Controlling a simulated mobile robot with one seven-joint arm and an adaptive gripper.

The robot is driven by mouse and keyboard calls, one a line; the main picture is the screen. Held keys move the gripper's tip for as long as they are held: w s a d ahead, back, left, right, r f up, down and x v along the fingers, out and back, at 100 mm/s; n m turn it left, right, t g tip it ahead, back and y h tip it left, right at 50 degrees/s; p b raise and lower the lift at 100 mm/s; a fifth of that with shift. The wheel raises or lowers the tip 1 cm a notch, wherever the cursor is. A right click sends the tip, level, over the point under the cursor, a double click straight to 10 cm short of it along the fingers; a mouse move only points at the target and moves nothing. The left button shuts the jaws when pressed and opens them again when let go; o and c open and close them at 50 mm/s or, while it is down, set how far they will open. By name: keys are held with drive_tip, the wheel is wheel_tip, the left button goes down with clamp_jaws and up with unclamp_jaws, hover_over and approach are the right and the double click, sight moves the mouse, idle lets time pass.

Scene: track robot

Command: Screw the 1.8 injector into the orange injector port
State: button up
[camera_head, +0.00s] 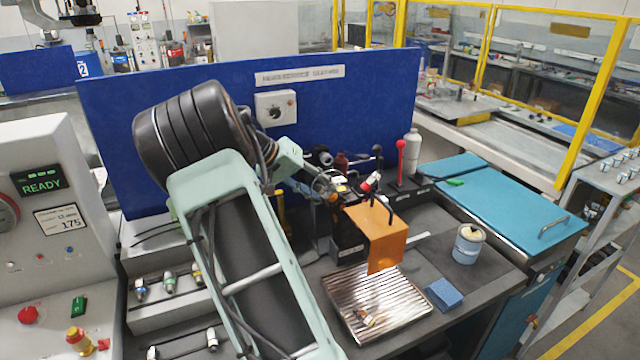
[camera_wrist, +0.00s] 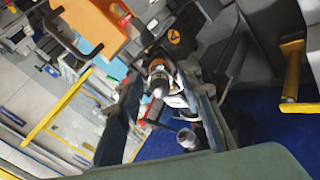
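My gripper (camera_head: 328,184) is at the back of the bench, behind and left of an orange angled plate (camera_head: 375,235). In the wrist view its two dark fingers (camera_wrist: 163,95) stand on either side of a small grey cylindrical fitting with an orange ring (camera_wrist: 157,80). The fitting looks like an injector or the port. Whether the fingers touch it is not clear. Several small metal injectors (camera_head: 168,283) stand on the stepped grey rack at left. Their size marks are too small to read. My arm hides part of the rack and bench.
A ribbed metal tray (camera_head: 345,312) lies before the orange plate, with a small brass piece (camera_head: 366,318) on it. A blue sponge (camera_head: 444,293) and a tin (camera_head: 468,243) are to its right. A red-knobbed lever (camera_head: 401,160) and white bottle (camera_head: 412,150) stand behind. A blue panel (camera_head: 370,100) closes the back.

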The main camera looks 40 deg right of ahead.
drive_tip(key=n+p, duration=0.2)
drive_tip(key=n, duration=0.1)
drive_tip(key=shift+r, duration=0.15)
drive_tip(key=shift+n, duration=1.3)
drive_tip(key=shift+n, duration=0.6)
drive_tip(key=n, duration=0.4)
drive_tip(key=shift+n+p, duration=0.3)
drive_tip(key=n, duration=0.3)
drive_tip(key=shift+n, duration=1.6)
